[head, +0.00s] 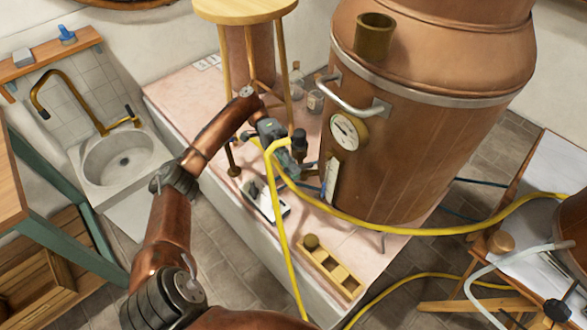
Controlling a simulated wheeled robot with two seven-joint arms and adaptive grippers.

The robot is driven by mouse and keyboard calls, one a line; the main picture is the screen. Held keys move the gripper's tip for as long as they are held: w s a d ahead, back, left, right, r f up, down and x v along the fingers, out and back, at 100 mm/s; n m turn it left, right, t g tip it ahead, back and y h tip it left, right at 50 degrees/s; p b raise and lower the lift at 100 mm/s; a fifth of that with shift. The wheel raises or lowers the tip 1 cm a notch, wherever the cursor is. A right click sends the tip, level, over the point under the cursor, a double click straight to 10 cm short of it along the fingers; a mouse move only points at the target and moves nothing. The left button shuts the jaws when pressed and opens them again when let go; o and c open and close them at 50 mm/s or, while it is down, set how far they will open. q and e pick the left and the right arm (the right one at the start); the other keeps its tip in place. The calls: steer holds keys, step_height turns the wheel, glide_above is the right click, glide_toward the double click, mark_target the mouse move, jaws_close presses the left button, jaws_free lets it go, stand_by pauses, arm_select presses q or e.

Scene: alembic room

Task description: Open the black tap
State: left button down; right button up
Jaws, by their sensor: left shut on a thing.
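The black tap (299,139) is a small dark upright fitting beside the big copper vessel, left of its dial. My left gripper (290,160) is at the tap, at the end of my copper-coloured arm. Its fingers are shut on the tap, but their exact hold is small and partly hidden by the yellow hose (270,180). The hose passes right by the gripper and tap. The angle of the tap's handle cannot be made out. My right gripper is not in view.
The copper vessel (400,150) with its gauge (346,130) stands close right of the gripper. A round wooden stool (243,10) and glass bottles (315,100) are behind. A wooden rack (332,272) lies on the pink platform's front. A sink (118,158) is at left.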

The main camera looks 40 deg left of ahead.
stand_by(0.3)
arm_select(q)
steer(key=c, duration=1.9)
jaws_free()
steer(key=shift+c, duration=0.2)
